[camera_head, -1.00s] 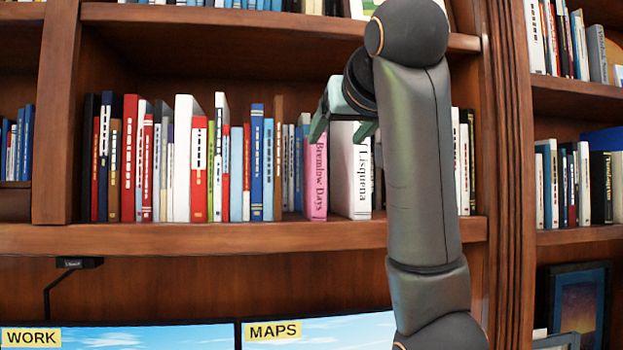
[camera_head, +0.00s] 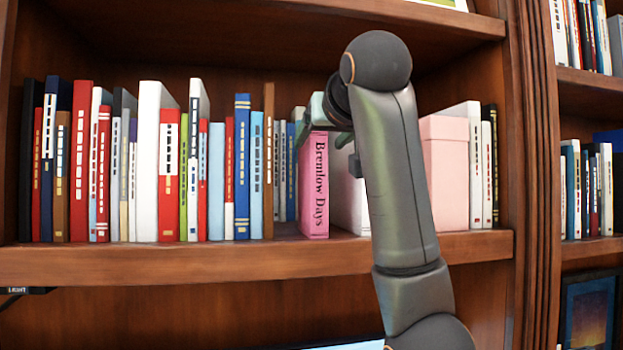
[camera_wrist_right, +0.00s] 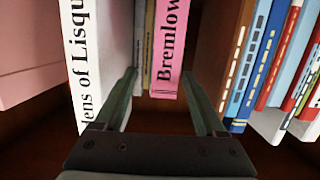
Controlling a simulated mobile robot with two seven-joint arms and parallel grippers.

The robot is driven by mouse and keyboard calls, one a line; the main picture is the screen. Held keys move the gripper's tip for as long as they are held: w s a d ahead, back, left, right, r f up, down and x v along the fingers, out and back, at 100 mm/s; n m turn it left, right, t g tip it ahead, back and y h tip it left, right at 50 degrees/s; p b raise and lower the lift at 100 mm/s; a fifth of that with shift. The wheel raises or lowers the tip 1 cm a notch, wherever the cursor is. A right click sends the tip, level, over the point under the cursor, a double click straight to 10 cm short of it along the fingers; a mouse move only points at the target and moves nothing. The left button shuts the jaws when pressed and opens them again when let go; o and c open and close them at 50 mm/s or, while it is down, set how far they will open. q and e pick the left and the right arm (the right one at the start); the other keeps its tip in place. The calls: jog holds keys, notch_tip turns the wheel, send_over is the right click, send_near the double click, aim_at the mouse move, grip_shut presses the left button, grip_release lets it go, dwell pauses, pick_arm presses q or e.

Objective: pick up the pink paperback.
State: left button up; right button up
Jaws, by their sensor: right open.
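The pink paperback (camera_head: 314,190), with "Bremlow Days" on its spine, stands upright on the middle shelf. It also shows in the right wrist view (camera_wrist_right: 170,50). My right gripper (camera_head: 322,140) is open at the upper part of its spine. In the right wrist view the two fingers (camera_wrist_right: 158,74) reach forward on either side of the pink book, with gaps between, and nothing is gripped. My left gripper is not in view.
A thick white book (camera_wrist_right: 95,60) stands to one side of the pink book, largely behind my arm in the head view. On the other side stands a brown book (camera_head: 269,160), then a tight row. A pink box (camera_head: 445,175) stands further right. The shelf edge (camera_head: 200,262) runs below.

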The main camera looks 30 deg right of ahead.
jog(key=p+x, duration=0.1)
jog(key=x, duration=0.2)
jog(key=p+x, duration=0.1)
jog(key=x, duration=0.1)
jog(key=shift+w+a+r+p, duration=0.2)
jog(key=shift+w+r+p, duration=0.05)
jog(key=shift+w+p, duration=0.1)
grip_shut()
jog(key=shift+s+r, duration=0.1)
dwell(1.0)
